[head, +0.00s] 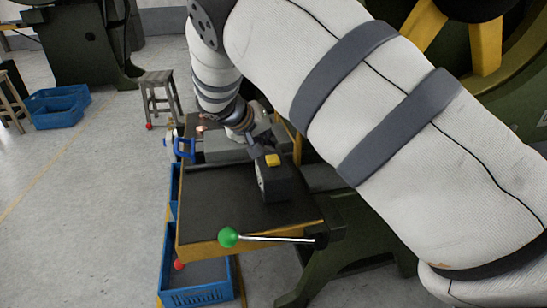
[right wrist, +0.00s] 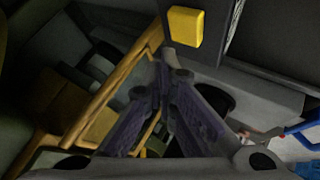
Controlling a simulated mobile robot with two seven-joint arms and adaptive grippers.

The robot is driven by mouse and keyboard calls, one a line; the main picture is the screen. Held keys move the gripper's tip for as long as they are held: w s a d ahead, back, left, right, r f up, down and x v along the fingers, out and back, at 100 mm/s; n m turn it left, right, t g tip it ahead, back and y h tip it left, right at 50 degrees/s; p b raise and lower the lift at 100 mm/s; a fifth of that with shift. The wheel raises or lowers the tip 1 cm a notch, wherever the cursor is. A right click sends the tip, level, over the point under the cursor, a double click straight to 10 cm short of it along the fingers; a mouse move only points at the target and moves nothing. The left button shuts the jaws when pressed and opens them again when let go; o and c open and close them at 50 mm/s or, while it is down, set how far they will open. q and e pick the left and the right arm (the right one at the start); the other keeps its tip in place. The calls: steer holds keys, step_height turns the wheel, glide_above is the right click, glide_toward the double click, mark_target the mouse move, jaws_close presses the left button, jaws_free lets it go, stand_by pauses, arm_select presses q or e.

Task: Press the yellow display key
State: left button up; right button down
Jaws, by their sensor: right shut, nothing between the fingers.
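The yellow display key (head: 273,160) is a small block on top of a dark box-shaped display (head: 277,184) standing on the dark bench top. In the right wrist view the yellow key (right wrist: 186,26) is at the top, just beyond the fingertips. My right gripper (head: 264,148) reaches down from behind the display, its fingers close to the key. In the right wrist view the right gripper's fingertips (right wrist: 172,63) come together with nothing between them. A small gap shows between tips and key there; I cannot tell the depth. My left gripper is not in view.
A lever with a green ball (head: 229,237) juts along the bench's front edge. A blue-handled tool (head: 184,148) lies at the bench's left side. A blue crate (head: 197,296) is below. A yellow frame (right wrist: 110,90) runs beside the fingers. The bench top (head: 215,205) left of the display is clear.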

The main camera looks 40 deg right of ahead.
mark_target(269, 157)
step_height(269, 157, up, 4)
steer(key=shift+r+p, duration=0.1)
steer(key=shift+p, duration=0.35)
steer(key=shift+a, duration=0.1)
stand_by(0.5)
